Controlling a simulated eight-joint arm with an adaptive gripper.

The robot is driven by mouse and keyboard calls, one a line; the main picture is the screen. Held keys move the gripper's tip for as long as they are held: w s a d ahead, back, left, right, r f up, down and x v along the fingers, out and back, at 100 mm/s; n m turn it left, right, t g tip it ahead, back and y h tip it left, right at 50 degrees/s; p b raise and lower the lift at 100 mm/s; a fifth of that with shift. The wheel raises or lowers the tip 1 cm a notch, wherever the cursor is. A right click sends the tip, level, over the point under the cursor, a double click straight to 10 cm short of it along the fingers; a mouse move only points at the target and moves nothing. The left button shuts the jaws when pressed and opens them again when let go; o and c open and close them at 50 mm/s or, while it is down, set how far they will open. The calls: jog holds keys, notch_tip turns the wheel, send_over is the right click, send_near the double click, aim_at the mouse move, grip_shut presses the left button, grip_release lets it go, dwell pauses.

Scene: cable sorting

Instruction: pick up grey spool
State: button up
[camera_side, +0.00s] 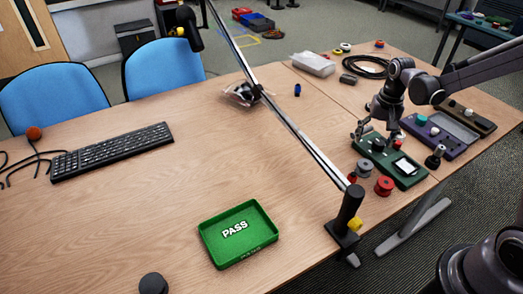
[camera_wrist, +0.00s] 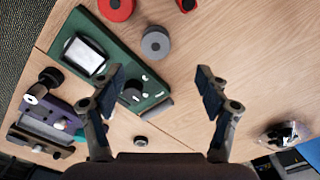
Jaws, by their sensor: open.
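The grey spool (camera_side: 365,168) sits on the wooden table, beside the near-left edge of the green fixture board. In the wrist view the grey spool (camera_wrist: 156,43) shows from above, beyond my fingertips and between their lines, slightly left of centre. My gripper (camera_side: 377,136) hangs over the far end of the green board, with the spool nearer the side camera. In the wrist view my gripper (camera_wrist: 160,80) has its two fingers wide apart with nothing between them. The spool is apart from both fingers.
The green board (camera_side: 410,178) carries a white plate and a dark knob. A red spool (camera_side: 384,186) stands close to the grey one; another red spool (camera_side: 352,177) is partly hidden. A purple fixture (camera_side: 433,137) lies behind. A green PASS tray (camera_side: 238,234) stands front left, beyond the diagonal rail (camera_side: 300,137).

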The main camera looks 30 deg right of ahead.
aim_at(366, 164)
jog(key=shift+w+d+f+m, duration=0.15)
jog(key=shift+d+f, duration=0.15)
jog(key=shift+f, duration=0.3)
jog(key=shift+s+d+f+m, duration=0.15)
jog(key=shift+d+f, duration=0.1)
jog(key=shift+f, duration=0.35)
jog(key=shift+w+f, duration=0.15)
jog(key=shift+f, duration=2.4)
jog(key=shift+w+f, duration=0.1)
jog(key=shift+f, duration=2.45)
jog(key=c, duration=1.3)
